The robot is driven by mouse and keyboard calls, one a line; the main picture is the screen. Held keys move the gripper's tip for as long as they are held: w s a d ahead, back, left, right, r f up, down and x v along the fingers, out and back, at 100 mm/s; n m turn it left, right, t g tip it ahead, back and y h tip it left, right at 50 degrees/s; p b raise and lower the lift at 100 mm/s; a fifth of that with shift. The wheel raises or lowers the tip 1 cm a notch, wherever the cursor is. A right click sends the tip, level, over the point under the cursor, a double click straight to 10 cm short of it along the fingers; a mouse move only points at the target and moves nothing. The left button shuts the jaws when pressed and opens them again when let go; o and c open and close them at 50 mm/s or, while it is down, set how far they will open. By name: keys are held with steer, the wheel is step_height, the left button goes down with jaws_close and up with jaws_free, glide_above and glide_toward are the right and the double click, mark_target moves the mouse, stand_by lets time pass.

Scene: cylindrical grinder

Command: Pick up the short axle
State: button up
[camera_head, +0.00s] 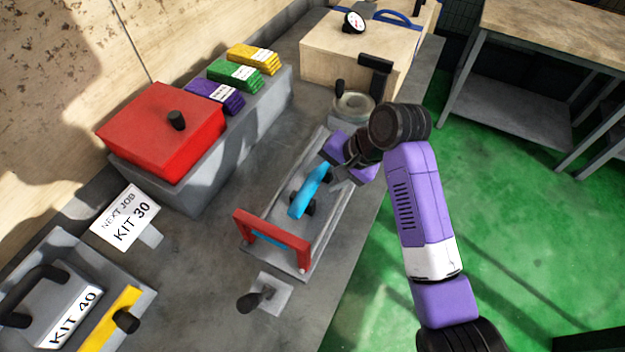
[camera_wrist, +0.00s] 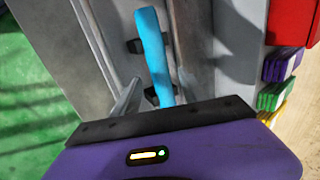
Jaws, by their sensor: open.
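A light blue rod (camera_head: 311,190), which looks like the short axle, lies on dark supports in a long grey tray (camera_head: 262,212). In the wrist view the rod (camera_wrist: 153,45) runs up from the gripper's edge, with its near end close to the palm. My gripper (camera_head: 340,176) is open at the far end of the rod. One grey finger (camera_wrist: 124,100) shows left of the rod.
A red handle (camera_head: 272,232) rises at the tray's near end, with a small blue strip behind it. A round metal dish (camera_head: 353,107) and a wooden box (camera_head: 345,60) stand beyond. A red block (camera_head: 160,130) and coloured stacks sit on a grey ledge to the left.

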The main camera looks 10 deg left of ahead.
mark_target(315, 181)
steer(key=x, duration=0.4)
steer(key=shift+f, duration=0.1)
steer(key=shift+c, duration=0.2)
jaws_close()
stand_by(1.1)
